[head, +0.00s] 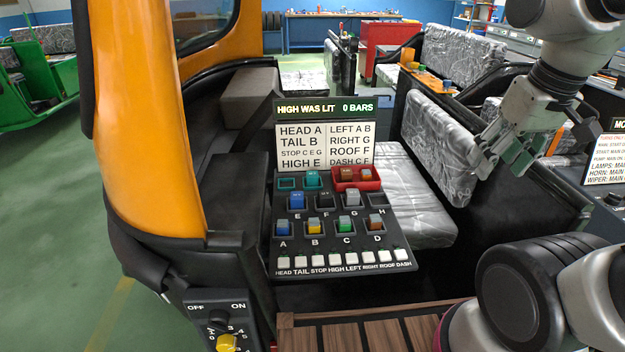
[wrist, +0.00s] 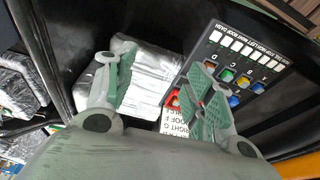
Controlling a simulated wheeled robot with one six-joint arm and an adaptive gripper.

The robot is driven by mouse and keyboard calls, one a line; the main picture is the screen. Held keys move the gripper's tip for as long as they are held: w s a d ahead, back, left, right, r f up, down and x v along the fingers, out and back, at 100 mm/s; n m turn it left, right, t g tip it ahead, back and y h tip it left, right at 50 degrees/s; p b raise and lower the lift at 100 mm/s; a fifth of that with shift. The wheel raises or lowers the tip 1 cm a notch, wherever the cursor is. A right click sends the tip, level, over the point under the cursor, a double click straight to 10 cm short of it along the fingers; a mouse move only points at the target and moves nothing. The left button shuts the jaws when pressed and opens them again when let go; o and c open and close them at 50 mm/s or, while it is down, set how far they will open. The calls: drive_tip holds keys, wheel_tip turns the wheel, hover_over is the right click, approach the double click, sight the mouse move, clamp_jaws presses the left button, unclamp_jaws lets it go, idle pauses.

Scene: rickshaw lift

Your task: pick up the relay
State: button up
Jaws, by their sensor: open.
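Several small relays sit in lettered sockets on a black sloped panel (head: 390,232): a blue relay (head: 283,228) at A, a yellow relay (head: 314,225) at B, a green relay (head: 347,224) at C, a brown relay (head: 375,222) at D, a blue relay (head: 297,200) at E, a black one at F and a grey relay (head: 352,197) at G. Socket H looks empty. A red tray (head: 370,186) above holds a brown relay (head: 347,174) and a smaller piece. My gripper (head: 482,158) is open and empty, right of the panel and above the seat; its spread fingers show in the wrist view (wrist: 160,72).
A sign (head: 325,147) with letter codes stands behind the panel, under a display reading "HIGH WAS LIT 0 BARS". White keys line the panel's front. A silver seat (head: 415,215) lies to the right. An orange pillar (head: 160,130) blocks the left. A switch box (head: 220,320) is front left.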

sight(313, 173)
drive_tip(key=w+a+f+n+g+y, duration=0.1)
drive_tip(key=w+a+f+n, duration=0.1)
drive_tip(key=w+a, duration=0.4)
drive_tip(key=w+a+f+n+g, duration=0.1)
drive_tip(key=w+a+f+n, duration=0.2)
drive_tip(key=w+a+f, duration=0.2)
drive_tip(key=w+a+f+n+g+y, duration=0.1)
drive_tip(key=w+a+f+n+g, duration=0.1)
drive_tip(key=w+a, duration=0.6)
drive_tip(key=shift+a+f+n+y, duration=0.15)
drive_tip(key=shift+f+n, duration=0.2)
drive_tip(key=shift+f, duration=0.25)
drive_tip(key=shift+a+f+n+y, duration=0.15)
drive_tip(key=shift+f+n, duration=0.2)
drive_tip(key=shift+f, duration=0.25)
drive_tip(key=w+a+n+t+y, duration=0.1)
drive_tip(key=w+a+n+y, duration=0.1)
drive_tip(key=w+a+n, duration=0.55)
drive_tip(key=shift+n, duration=0.45)
drive_tip(key=x, duration=0.4)
drive_tip(key=d+x, duration=0.1)
drive_tip(key=x, duration=0.2)
drive_tip(key=shift+f, duration=0.25)
drive_tip(key=c, duration=1.1)
